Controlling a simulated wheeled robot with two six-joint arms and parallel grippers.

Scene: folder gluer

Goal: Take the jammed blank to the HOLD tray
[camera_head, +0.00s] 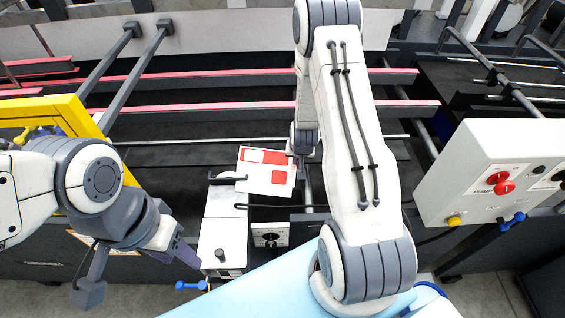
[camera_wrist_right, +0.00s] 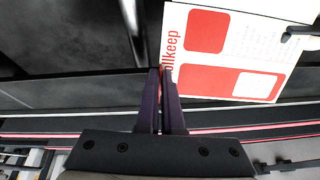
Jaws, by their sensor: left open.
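The blank (camera_head: 265,170), a flat white card with red panels, is near the middle of the head view, over the far end of a white box. In the right wrist view the blank (camera_wrist_right: 225,62) spreads out to the right of the fingers. My right gripper (camera_wrist_right: 161,95) has its fingers close together at the blank's left edge there, with a thin red strip between them; it appears shut on it. In the head view my right arm mostly hides that gripper. My left gripper (camera_head: 182,256) is open, empty, left of the white box. I cannot make out a HOLD tray.
The white box (camera_head: 222,235) has black handles and a knob. A control box (camera_head: 490,178) with red buttons stands on the right. Red-edged rails (camera_head: 200,110) cross the machine behind. A yellow frame (camera_head: 62,112) is at left. A light blue surface (camera_head: 265,290) lies in front.

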